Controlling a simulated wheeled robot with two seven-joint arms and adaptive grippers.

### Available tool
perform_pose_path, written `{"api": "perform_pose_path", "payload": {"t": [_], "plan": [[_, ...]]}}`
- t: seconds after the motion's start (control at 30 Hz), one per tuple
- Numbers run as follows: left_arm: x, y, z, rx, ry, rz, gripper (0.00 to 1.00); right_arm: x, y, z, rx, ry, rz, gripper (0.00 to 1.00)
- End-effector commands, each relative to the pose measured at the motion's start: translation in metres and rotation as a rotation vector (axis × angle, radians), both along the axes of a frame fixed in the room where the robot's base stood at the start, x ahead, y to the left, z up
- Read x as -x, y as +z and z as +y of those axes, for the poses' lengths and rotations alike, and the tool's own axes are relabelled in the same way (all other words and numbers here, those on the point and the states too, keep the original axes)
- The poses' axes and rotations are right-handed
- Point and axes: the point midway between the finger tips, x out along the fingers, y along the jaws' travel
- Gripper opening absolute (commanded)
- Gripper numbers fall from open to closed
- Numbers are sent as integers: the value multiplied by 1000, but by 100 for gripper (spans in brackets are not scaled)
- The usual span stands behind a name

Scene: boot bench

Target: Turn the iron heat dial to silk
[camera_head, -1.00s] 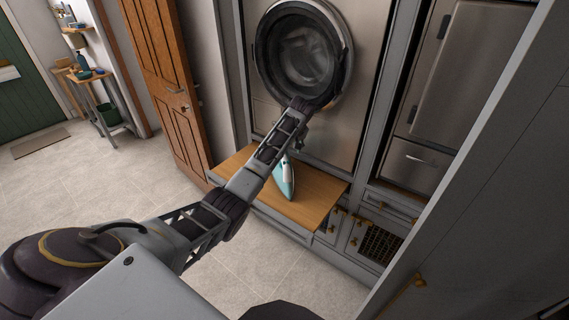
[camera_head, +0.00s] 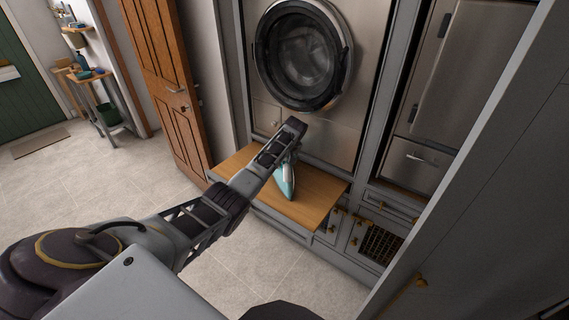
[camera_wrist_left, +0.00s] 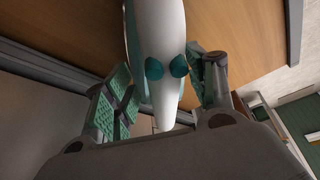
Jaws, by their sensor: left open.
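The iron (camera_head: 286,183), teal and white, rests on the wooden pull-out board (camera_head: 318,203) below the round appliance door. My left gripper (camera_head: 292,154) is over the iron's far end, and my wrist partly covers both. In the left wrist view, the iron's white body (camera_wrist_left: 157,28) runs between the two open fingers of my left gripper (camera_wrist_left: 163,92), which have teal pads. Two small teal knob-like parts (camera_wrist_left: 180,66) sit on the white body between the fingers. I cannot tell which is the heat dial, and no dial markings are readable. My right gripper is out of view.
The washer front with its round door (camera_head: 303,56) rises right behind the board. A wooden door (camera_head: 160,85) stands to the left, and grey cabinetry (camera_head: 480,190) closes in the right. The tiled floor (camera_head: 75,180) at left is clear.

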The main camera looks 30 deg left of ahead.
Motion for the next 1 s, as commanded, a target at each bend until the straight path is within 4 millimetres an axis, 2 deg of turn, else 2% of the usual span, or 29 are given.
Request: {"api": "perform_pose_path", "payload": {"t": [0.3,0.7,1.0], "plan": [[-4,-16,5,0,-1,0,56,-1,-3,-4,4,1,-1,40],[-4,-19,6,0,-1,0,56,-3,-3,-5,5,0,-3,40],[-4,-18,6,1,0,-1,18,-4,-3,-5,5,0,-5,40]]}}
